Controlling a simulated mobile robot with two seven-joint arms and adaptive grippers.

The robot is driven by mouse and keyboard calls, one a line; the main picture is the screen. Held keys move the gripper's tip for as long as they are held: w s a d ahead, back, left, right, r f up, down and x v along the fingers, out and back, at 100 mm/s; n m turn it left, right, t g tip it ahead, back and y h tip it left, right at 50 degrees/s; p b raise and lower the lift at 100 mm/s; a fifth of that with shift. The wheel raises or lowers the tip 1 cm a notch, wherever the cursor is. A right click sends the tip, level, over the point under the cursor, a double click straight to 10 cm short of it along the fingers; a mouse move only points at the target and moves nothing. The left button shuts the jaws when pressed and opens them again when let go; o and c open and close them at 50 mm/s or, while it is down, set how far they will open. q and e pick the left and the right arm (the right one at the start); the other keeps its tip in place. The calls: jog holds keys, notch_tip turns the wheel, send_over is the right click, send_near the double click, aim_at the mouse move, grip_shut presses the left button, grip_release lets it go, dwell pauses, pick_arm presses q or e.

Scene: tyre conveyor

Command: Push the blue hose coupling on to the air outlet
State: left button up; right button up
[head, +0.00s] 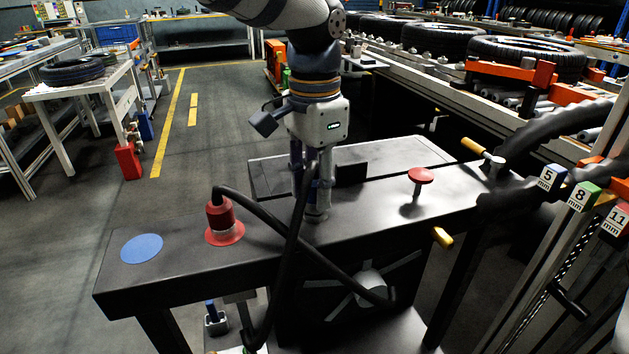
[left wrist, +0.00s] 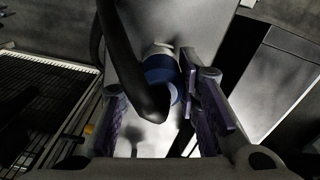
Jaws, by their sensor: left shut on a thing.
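My left gripper (head: 312,195) points down over the black bench top, with its fingers around the blue hose coupling (left wrist: 160,70). In the left wrist view the coupling's blue collar lies between the purple finger pads, with a thick black hose coming off it. A pale metal ring shows just beyond the collar. In the head view a short silver fitting (head: 317,213), apparently the air outlet, stands on the bench at the fingertips. I cannot tell whether the coupling is seated on it. My right gripper is not in view.
A red coupling (head: 220,214) with a black hose stands on a red disc at the left; the hose crosses in front of my gripper. A bare blue disc (head: 142,248) lies further left. A red mushroom-shaped knob (head: 420,177) stands right. Tyres (head: 525,55) lie on the conveyor behind.

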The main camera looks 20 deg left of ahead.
pick_arm(q)
jog(key=shift+f, duration=0.2)
jog(key=o, duration=1.1)
jog(key=shift+o, duration=0.2)
notch_tip(320, 180, up, 12)
